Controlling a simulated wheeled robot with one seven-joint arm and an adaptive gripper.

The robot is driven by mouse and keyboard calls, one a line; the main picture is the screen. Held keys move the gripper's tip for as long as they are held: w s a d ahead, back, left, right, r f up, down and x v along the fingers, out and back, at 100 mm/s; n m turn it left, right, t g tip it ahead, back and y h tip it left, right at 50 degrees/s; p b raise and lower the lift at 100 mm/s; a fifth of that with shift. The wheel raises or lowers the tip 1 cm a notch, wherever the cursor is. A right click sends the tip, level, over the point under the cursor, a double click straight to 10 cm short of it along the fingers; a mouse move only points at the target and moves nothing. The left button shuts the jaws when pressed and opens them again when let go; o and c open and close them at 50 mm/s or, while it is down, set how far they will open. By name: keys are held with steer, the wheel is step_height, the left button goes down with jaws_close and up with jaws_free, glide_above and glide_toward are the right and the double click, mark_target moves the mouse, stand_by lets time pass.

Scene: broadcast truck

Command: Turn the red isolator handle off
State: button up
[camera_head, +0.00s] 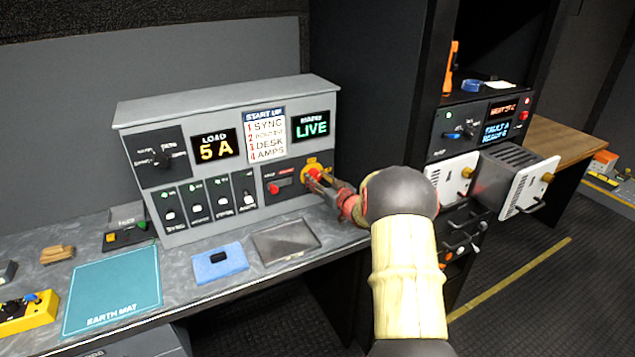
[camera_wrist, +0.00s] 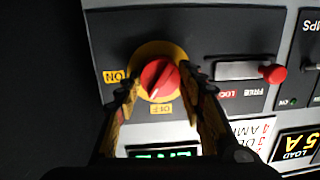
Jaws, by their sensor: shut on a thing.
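The red isolator handle (camera_wrist: 160,77) sits on a round yellow plate (camera_wrist: 142,54) in the wrist view, with an ON label (camera_wrist: 115,76) at its left and an OFF label (camera_wrist: 161,109) below it. Its ridge runs diagonally, from upper right to lower left, between the two labels. My gripper (camera_wrist: 163,88) has a finger on each side of the handle and is shut on it. In the head view the handle (camera_head: 315,173) is at the console's lower right, partly hidden by my gripper (camera_head: 320,180).
The grey console (camera_head: 225,88) carries a LOAD display reading 5 A (camera_head: 216,147) and a green LIVE display (camera_head: 311,126). A red-ended bolt (camera_wrist: 273,74) is beside the handle. A grey tray (camera_head: 285,242), blue pad (camera_head: 219,262) and earth mat (camera_head: 115,290) lie on the bench. An equipment rack (camera_head: 480,120) stands right.

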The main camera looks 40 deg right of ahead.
steer(key=n+b, duration=0.3)
steer(key=n, duration=0.1)
steer(key=shift+a+f+h, duration=0.1)
steer(key=shift+f+h, duration=0.05)
steer(key=shift+h, duration=0.25)
steer(key=shift+n+b, duration=0.7)
steer(key=shift+n, duration=0.2)
steer(key=o, duration=1.2)
steer(key=shift+r, duration=0.2)
steer(key=v, duration=1.2)
steer(key=shift+w+r, duration=0.1)
steer(key=shift+r, duration=0.05)
